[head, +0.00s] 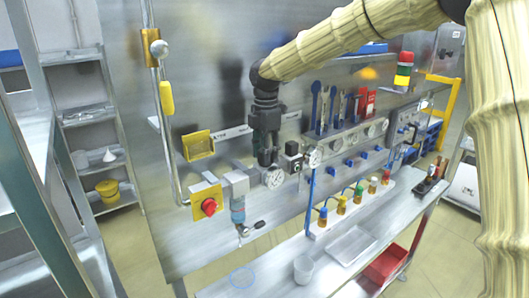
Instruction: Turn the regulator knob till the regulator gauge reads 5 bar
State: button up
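My gripper (267,161) hangs from the arm, fingers down, in front of the steel panel among the air fittings. A round white gauge (273,179) shows just below the fingertips. A second white gauge (313,158) sits to the right, beside a black block (293,150). I cannot tell which is the regulator gauge, and both needles are too small to read. The regulator knob is not clearly visible; it may be hidden behind the fingers. The fingers look close together, but whether they are shut on anything cannot be told.
A grey fitting with a blue bowl (238,212) and a red emergency button (209,207) are left of the gripper. A vertical steel rail (168,130) stands further left. Bottles with coloured caps (341,204) line the bench at right. A clear cup (303,269) stands below.

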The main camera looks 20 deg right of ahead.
jog(key=o, duration=0.4)
jog(key=shift+d+f, duration=0.1)
jog(key=shift+d, duration=0.15)
jog(key=shift+a+r, duration=0.25)
jog(key=r, duration=1.1)
jog(key=shift+d+r, duration=0.2)
jog(key=shift+r, duration=0.1)
jog(key=shift+a+f+n+b, duration=0.15)
jog(key=shift+f+n+b, duration=0.15)
jog(key=shift+f+b, duration=0.7)
jog(key=shift+r+b, duration=0.2)
jog(key=shift+b, duration=0.6)
jog(key=shift+w+n+b, duration=0.15)
jog(key=shift+n+b, duration=0.15)
jog(key=shift+b, duration=0.15)
